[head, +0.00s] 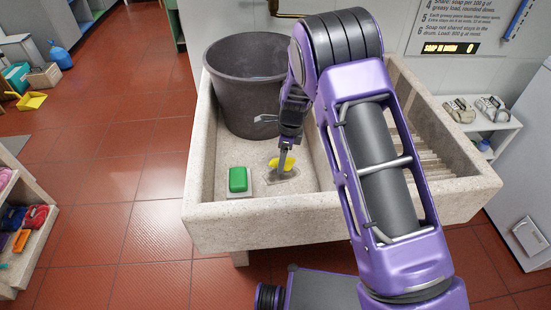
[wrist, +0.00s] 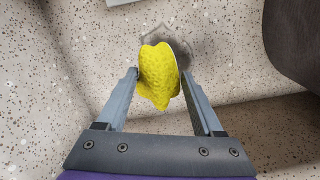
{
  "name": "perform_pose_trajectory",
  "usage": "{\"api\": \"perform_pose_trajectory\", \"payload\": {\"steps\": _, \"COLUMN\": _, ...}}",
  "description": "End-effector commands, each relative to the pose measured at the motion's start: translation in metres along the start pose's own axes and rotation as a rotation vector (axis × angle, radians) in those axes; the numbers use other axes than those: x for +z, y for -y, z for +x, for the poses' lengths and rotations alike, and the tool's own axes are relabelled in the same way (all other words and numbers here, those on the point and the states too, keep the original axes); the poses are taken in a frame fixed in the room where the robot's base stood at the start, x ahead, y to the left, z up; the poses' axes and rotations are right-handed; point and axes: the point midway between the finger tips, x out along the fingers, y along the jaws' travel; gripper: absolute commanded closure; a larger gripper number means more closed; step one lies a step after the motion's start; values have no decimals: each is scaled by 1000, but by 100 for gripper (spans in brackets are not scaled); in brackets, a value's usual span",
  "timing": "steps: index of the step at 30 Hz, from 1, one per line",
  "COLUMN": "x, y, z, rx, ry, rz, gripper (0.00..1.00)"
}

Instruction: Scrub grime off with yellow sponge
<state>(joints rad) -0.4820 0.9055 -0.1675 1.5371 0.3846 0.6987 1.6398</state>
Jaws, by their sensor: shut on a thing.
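The yellow sponge (wrist: 158,78) is between the two fingers of my gripper (wrist: 160,78), which is shut on it. In the head view the sponge (head: 280,163) shows low over the floor of the stone washboard sink (head: 215,220), beside a finger of my gripper (head: 284,160). A grey smudge of grime (wrist: 183,50) lies on the speckled stone at the sponge's far right edge in the wrist view. The sponge covers part of it. I cannot tell whether the sponge touches the stone.
A large dark bucket (head: 245,85) stands in the sink's back left. A green block (head: 238,179) sits on a pale plate left of the sponge. The ribbed washboard (head: 425,140) is on the right, partly behind my arm. Sink walls bound the space.

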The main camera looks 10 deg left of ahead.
Motion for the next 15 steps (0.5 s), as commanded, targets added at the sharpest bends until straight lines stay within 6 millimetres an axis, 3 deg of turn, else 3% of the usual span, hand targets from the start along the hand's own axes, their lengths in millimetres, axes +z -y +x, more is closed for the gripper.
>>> {"api": "perform_pose_trajectory", "payload": {"steps": 15, "x": -31, "y": 9, "z": -6, "rx": 0, "ry": 0, "rz": 2, "gripper": 76}}
